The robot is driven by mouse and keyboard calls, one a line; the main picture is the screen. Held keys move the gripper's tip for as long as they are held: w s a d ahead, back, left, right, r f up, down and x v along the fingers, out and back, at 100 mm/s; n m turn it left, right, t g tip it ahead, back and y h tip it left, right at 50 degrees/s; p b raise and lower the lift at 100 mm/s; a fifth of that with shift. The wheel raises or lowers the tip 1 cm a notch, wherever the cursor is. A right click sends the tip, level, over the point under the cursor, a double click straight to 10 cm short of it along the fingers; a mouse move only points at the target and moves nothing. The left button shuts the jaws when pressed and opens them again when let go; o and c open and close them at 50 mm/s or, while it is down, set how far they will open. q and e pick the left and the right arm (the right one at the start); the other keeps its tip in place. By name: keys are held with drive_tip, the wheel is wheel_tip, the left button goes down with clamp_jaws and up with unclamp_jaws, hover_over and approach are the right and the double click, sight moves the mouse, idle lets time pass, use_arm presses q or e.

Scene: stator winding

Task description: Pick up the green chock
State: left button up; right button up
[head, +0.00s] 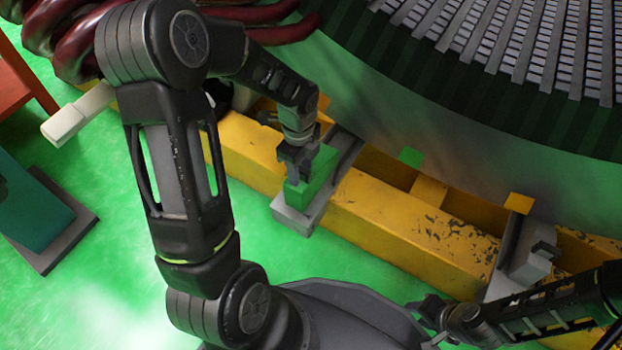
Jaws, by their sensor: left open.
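The green chock (318,178) is a bright green block on a grey bracket (296,219) at the yellow beam, near the middle of the head view. My left gripper (294,171) is open and sits right at the chock's upper left side, its fingers partly covering it. I cannot tell whether the fingers touch the chock. My right arm comes in at the lower right, and its gripper (436,310) is near the bottom edge. Its fingers are dark and small, so its opening is unclear.
The large grey stator (480,130) fills the upper right above the yellow beam (400,228). A second grey bracket (525,262) stands at the right. Dark red cables (75,40) lie at the upper left. A teal block on a grey base (62,245) is at the left. Green floor is open at lower left.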

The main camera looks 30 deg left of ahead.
use_arm(q)
drive_tip(key=shift+f, duration=0.35)
drive_tip(key=shift+r, duration=0.1)
clamp_jaws()
idle(0.5)
idle(0.3)
